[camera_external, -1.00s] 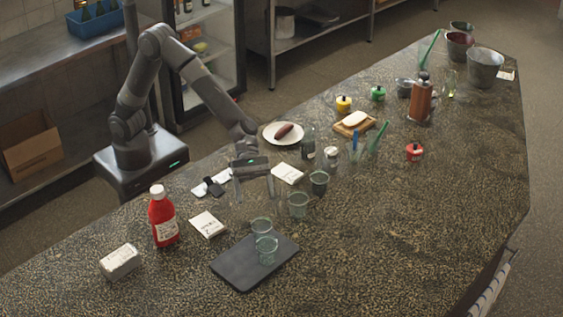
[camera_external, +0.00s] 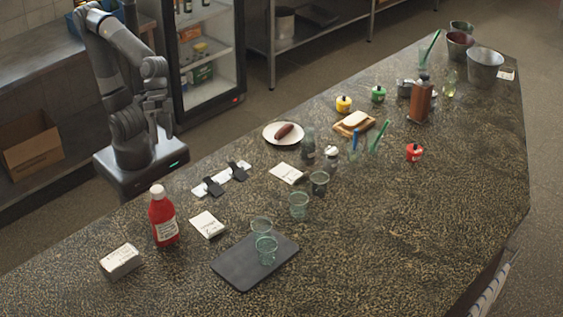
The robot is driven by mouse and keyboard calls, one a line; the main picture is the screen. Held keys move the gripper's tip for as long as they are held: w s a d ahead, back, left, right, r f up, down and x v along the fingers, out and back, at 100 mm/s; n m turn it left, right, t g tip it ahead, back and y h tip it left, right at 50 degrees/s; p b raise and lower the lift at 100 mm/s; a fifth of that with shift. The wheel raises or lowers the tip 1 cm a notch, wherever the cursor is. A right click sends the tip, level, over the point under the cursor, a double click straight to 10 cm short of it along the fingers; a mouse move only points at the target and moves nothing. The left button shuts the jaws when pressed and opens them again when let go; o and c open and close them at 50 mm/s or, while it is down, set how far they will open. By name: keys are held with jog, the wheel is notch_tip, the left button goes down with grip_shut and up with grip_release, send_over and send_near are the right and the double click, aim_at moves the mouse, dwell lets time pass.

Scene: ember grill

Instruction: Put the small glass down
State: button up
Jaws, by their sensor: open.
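Several small clear greenish glasses stand upright on the speckled counter (camera_external: 400,235). One glass (camera_external: 266,251) stands on the black tray (camera_external: 237,270). Another glass (camera_external: 261,227) is just behind it, at the tray's back edge; I cannot tell whether its base is fully on the tray. A third glass (camera_external: 299,206) stands to the right behind the tray, and a darker glass (camera_external: 319,183) is beyond it. My gripper (camera_external: 160,124) is open and empty, drawn back over my base, well away from the glasses.
A red sauce bottle (camera_external: 163,218), a white box (camera_external: 121,262) and a white card (camera_external: 208,224) stand or lie left of the tray. A plate with a sausage (camera_external: 270,138), a sandwich board (camera_external: 342,128) and metal buckets (camera_external: 485,68) are farther back. The right front counter is clear.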

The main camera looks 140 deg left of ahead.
jog(key=s+a+f+m+y, duration=0.1)
jog(key=s+a+m+y, duration=0.2)
jog(key=s, duration=0.6)
jog(key=a+m, duration=0.1)
jog(key=m, duration=0.1)
jog(key=shift+m+t, duration=0.3)
jog(key=shift+m, duration=0.1)
jog(key=shift+o, duration=0.5)
jog(key=shift+w+a, duration=0.1)
